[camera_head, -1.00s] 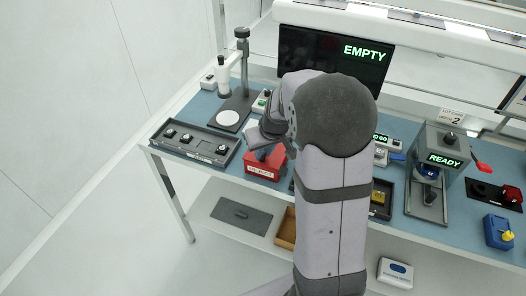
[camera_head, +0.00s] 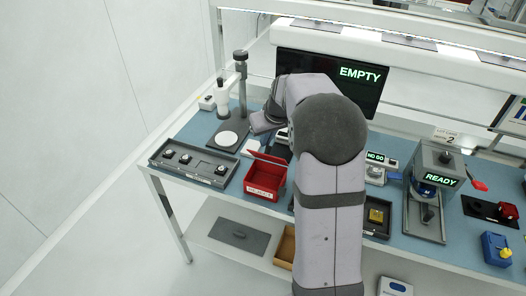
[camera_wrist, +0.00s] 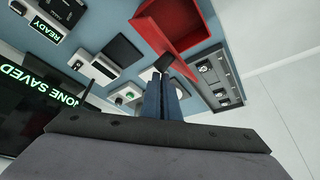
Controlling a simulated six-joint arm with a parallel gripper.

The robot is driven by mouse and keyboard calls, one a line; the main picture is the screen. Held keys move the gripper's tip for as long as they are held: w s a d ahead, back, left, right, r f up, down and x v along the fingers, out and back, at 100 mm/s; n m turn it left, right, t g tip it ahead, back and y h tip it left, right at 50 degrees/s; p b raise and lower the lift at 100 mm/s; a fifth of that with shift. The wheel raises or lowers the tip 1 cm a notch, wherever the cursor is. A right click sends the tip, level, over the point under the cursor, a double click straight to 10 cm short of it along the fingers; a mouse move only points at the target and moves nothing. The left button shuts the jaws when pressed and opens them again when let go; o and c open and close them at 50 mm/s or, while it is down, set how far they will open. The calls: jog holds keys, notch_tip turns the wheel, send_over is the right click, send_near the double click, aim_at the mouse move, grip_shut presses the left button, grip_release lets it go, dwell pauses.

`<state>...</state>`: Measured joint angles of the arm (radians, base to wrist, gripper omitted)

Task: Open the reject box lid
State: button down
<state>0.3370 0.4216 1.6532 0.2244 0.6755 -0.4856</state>
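The red reject box (camera_head: 264,181) stands at the table's front edge in the head view. Its red lid (camera_head: 268,158) is tilted up at the back, and the box's mouth shows open. The wrist view also shows the red box (camera_wrist: 168,18) at the top, with the raised lid (camera_wrist: 200,44) slanting on its near side. My gripper's fingers (camera_wrist: 162,98) lie close together and look shut, with their tips by the lid and a small dark piece there. I cannot tell whether they touch the lid. In the head view my arm hides the fingers.
A grey tray with several round parts (camera_head: 193,163) sits left of the box. A stand with a round white plate (camera_head: 228,138) is behind it. A screen reading EMPTY (camera_head: 330,80) stands at the back. A handler marked READY (camera_head: 440,175) is at the right.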

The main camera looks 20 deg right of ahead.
jog(key=c, duration=2)
grip_release()
jog(key=shift+s+d+f, duration=0.55)
jog(key=shift+s+f, duration=0.05)
jog(key=shift+f, duration=0.15)
jog(key=shift+c, duration=0.2)
jog(key=o, duration=0.4)
jog(key=shift+s+d+r, duration=0.15)
jog(key=shift+s+d, duration=0.05)
jog(key=shift+d, duration=0.15)
jog(key=shift+w+a, duration=0.15)
jog(key=shift+a, duration=0.25)
jog(key=shift+s+d+r+b, duration=0.25)
jog(key=shift+r+b, duration=0.1)
jog(key=shift+r, duration=0.25)
jog(key=b+v, duration=0.2)
jog(key=v, duration=0.4)
jog(key=shift+a, duration=0.2)
jog(key=shift+c, duration=0.8)
